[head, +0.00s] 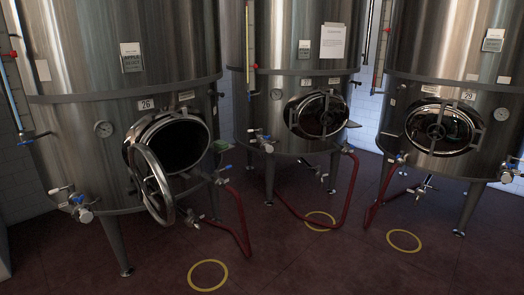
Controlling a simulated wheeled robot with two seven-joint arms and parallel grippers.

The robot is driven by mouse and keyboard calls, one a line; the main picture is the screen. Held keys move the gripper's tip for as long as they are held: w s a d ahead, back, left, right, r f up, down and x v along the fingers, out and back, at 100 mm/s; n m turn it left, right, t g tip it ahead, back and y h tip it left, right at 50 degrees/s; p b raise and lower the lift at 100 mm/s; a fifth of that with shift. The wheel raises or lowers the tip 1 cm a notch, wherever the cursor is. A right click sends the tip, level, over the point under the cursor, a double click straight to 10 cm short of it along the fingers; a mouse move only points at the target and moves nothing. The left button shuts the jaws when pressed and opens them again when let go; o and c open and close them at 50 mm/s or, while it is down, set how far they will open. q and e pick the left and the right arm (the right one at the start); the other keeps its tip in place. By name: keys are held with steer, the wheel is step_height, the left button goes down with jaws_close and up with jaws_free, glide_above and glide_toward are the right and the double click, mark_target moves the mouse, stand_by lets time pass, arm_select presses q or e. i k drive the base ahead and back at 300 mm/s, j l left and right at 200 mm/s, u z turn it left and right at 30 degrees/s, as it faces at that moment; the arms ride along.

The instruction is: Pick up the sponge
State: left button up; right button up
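Neither of my grippers is in view.
The left tank's hatch door (151,184) hangs open in front of the tank. The middle tank (300,60) and right tank (440,70) have closed hatches. Red hoses (240,225) run down to the floor. Yellow rings (208,275) mark the floor, and the front floor is clear.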

mark_target(222, 144)
steer(key=i+l+z, duration=0.1)
steer(key=i+z, duration=0.15)
steer(key=i, duration=0.75)
steer(key=i+j+z, duration=0.25)
steer(key=i, duration=0.7)
steer(key=l, duration=0.1)
